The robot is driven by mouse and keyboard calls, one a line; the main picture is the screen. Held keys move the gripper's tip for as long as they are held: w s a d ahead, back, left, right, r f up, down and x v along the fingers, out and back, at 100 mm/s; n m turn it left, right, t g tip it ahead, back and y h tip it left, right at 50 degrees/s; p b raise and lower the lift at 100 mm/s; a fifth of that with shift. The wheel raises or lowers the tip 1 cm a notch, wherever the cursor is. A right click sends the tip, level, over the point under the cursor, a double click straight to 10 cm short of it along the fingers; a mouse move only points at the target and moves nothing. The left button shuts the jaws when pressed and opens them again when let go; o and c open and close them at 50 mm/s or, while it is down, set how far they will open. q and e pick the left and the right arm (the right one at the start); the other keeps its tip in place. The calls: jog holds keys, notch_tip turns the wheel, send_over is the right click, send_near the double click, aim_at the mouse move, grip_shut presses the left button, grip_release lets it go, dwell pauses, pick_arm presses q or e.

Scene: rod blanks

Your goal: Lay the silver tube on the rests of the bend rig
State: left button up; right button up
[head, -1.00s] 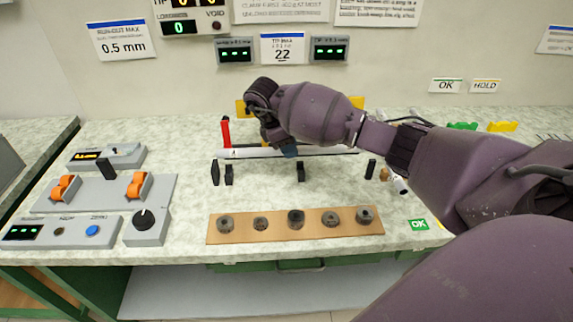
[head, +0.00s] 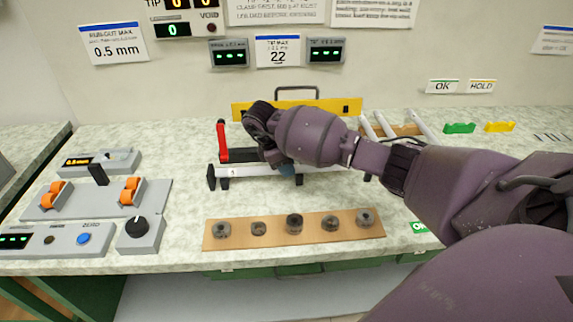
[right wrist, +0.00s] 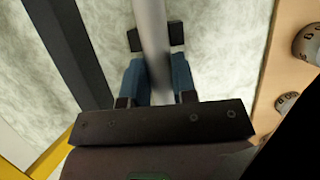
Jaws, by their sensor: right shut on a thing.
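The silver tube (head: 245,170) lies roughly level, left to right, over the black rests (head: 223,184) of the bend rig. My right gripper (head: 285,166) is shut on it near the middle; the arm hides part of the tube. In the right wrist view the tube (right wrist: 151,35) runs between the blue finger pads (right wrist: 157,80) and crosses over a black rest (right wrist: 174,33). I cannot tell whether the tube touches the rests. The rig has a red lever (head: 222,140) at left and a yellow back bar (head: 350,106). My left gripper is not in view.
A wooden board (head: 275,233) with several dark round pieces lies in front of the rig. A grey fixture with orange rollers (head: 131,189) stands at left. More tubes (head: 422,124) rest on a wooden rack at the back right. Green (head: 460,128) and yellow (head: 499,127) holders sit farther right.

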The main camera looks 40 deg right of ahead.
jog(key=o, duration=0.9)
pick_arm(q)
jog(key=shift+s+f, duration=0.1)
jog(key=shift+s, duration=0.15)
pick_arm(e)
jog(key=v, duration=0.2)
jog(key=p+v, duration=0.1)
jog(key=v, duration=0.2)
jog(key=p+v, duration=0.1)
jog(key=v, duration=0.1)
jog(key=shift+d+r, duration=0.2)
jog(key=shift+r, duration=0.1)
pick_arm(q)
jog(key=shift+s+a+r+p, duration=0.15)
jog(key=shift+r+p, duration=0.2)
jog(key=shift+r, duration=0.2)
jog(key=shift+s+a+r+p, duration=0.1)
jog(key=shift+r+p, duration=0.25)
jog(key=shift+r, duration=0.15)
pick_arm(e)
jog(key=shift+v, duration=2.5)
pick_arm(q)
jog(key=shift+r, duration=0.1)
pick_arm(e)
jog(key=shift+a+f, duration=0.1)
